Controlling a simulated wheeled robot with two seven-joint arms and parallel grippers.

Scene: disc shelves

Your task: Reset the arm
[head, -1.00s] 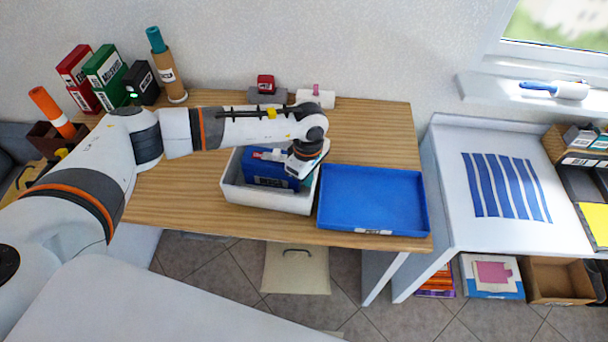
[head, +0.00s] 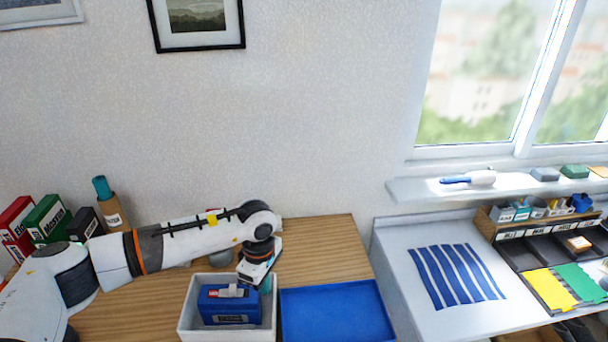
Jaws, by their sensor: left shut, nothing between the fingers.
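My left arm comes in from the left over the wooden table. Its gripper (head: 264,283) points down at the back right corner of a white bin (head: 187,323). It is shut, with nothing seen held, though the fingers are small and partly hidden. A blue box (head: 230,306) with a white and red item on top sits in the bin, apart from the gripper. My right gripper is not in view.
A blue tray (head: 335,312) lies right of the bin. Red and green boxes (head: 45,218) and a cardboard tube (head: 112,216) stand at the left. A white side table (head: 400,290) with blue strips (head: 456,276) is at the right. Bare wood (head: 320,245) shows behind the tray.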

